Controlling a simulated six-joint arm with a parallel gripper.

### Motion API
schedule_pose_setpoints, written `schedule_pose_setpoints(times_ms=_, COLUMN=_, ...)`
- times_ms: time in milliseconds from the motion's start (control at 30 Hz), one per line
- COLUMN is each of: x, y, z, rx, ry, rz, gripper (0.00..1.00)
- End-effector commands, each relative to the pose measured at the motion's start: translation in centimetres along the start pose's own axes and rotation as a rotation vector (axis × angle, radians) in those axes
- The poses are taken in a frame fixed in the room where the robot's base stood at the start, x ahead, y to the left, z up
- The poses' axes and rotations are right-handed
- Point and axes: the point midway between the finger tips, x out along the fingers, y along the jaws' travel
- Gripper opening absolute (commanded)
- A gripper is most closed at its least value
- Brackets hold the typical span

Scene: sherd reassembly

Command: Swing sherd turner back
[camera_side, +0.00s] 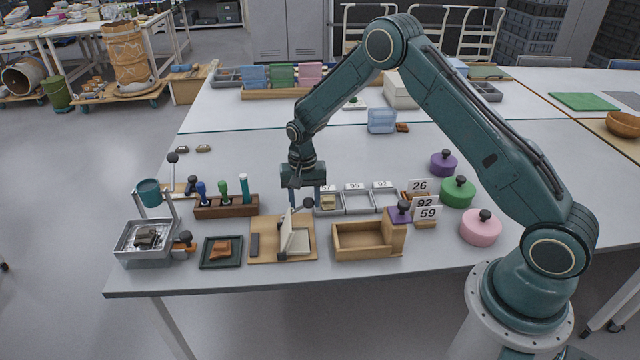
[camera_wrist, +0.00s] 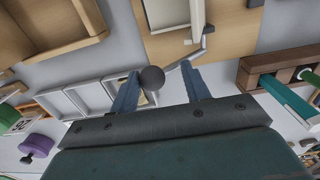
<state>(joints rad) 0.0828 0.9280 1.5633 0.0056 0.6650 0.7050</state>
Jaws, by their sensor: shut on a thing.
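The sherd turner (camera_side: 298,241) stands on a wooden board at the front middle of the table. Its pale plate is tilted up, and a grey crank ends in a dark ball knob (camera_side: 308,203). My gripper (camera_side: 304,206) points down at the turner's back edge and is shut on the knob. In the wrist view, the knob (camera_wrist: 152,78) shows between my fingers (camera_wrist: 160,84), nearer the left one. The turner's pale plate (camera_wrist: 170,12) is partly cut off at the top there. The contact between fingers and knob is not clearly visible.
Left of the board are a dark tray (camera_side: 206,264) with an orange-brown sherd and a metal basin (camera_side: 122,254) with sherds. A wooden tool block (camera_side: 222,211) stands behind. An open wooden box (camera_side: 365,251) is at right, with grey compartment trays (camera_side: 357,206) close behind my gripper.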

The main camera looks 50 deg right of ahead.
Motion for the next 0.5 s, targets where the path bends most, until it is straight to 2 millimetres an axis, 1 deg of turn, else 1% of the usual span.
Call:
schedule_pose_setpoints(times_ms=33, x=-0.2, y=-0.6, z=0.1, rx=-0.009, ry=0.002, rz=-0.009, gripper=0.41)
schedule_pose_setpoints(times_ms=100, x=-0.5, y=-0.9, z=0.0, rx=-0.010, ry=0.004, rz=-0.012, gripper=0.41)
schedule_pose_setpoints(times_ms=500, x=-1.5, y=-2.4, z=-0.1, rx=-0.010, ry=0.009, rz=-0.016, gripper=0.41)
